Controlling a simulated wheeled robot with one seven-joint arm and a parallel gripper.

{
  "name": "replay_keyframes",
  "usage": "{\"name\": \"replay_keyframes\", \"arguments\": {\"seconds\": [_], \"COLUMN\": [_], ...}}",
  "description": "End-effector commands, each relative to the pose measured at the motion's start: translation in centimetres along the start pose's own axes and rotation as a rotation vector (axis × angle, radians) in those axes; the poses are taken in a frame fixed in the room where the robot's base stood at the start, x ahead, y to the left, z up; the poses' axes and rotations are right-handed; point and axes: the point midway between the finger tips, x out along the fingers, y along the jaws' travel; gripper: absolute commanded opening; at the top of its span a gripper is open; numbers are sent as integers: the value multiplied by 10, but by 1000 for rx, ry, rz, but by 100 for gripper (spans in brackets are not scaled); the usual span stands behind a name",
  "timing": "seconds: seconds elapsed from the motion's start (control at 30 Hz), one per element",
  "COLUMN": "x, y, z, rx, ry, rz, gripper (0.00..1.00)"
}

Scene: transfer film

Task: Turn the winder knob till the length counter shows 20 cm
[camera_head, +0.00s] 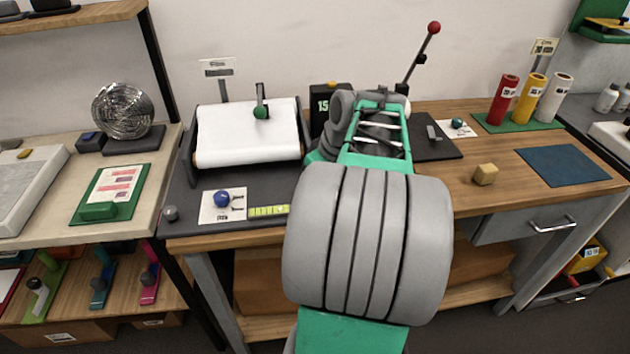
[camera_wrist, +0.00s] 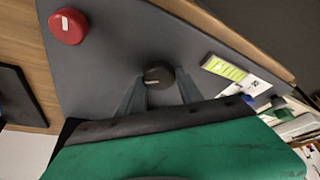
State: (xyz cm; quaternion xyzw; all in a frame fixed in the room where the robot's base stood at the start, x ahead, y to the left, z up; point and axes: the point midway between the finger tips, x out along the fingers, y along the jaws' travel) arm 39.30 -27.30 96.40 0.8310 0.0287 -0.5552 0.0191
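The length counter (camera_head: 325,104) is a dark box behind my arm in the head view. Its green digits start with "15", and my arm may hide more to the right. The dark round winder knob (camera_wrist: 157,77), with a pale mark on top, is on the grey mat in the wrist view. My gripper (camera_wrist: 160,79) has one finger on each side of this knob, very close to it. I cannot tell whether the fingers press on it. My arm hides the knob and fingertips in the head view. The white film roll (camera_head: 247,133) lies in its holder at the left.
A red knob (camera_wrist: 68,26) stands beside the winder knob. A yellow-green ruler strip (camera_head: 268,211) and a card with a blue ball (camera_head: 221,198) lie near the front edge. A red-tipped lever (camera_head: 433,28) rises behind my arm. A wooden block (camera_head: 485,174) sits at the right.

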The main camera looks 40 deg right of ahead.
Motion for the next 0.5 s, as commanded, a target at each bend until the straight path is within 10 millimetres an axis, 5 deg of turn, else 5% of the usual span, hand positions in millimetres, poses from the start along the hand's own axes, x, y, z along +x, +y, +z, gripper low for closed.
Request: {"name": "replay_keyframes", "arguments": {"seconds": [0.27,0.5], "x": [0,-2], "y": [0,0], "z": [0,0], "rx": [1,1], "ry": [0,0], "rz": [1,1], "gripper": [65,65]}}
